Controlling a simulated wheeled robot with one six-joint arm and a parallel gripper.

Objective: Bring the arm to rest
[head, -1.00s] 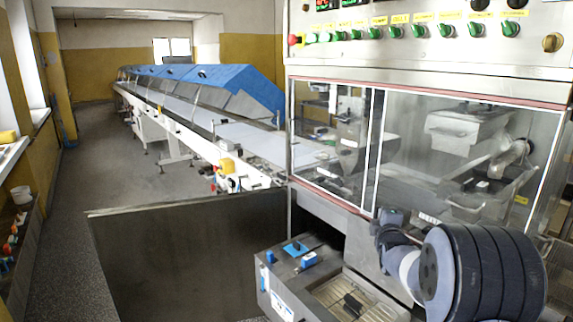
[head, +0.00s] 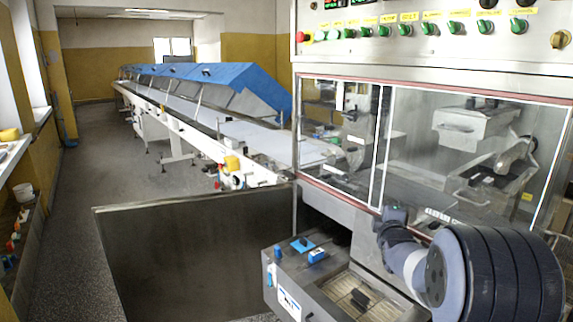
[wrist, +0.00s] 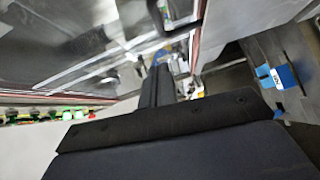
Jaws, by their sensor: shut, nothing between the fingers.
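My gripper (wrist: 158,85) shows in the wrist view as dark fingers pressed together, pointing up the picture, with nothing between them. The glazed machine front lies behind and to the left of the fingers. In the head view my arm is folded at the lower right, close in front of the machine (head: 450,215); my gripper cannot be made out there.
A metal box (head: 290,265) with blue parts on top juts out below the machine at the arm's left. A grey metal panel (head: 190,250) stands further left. A long conveyor with blue covers (head: 215,75) runs back. The left floor (head: 70,210) is clear.

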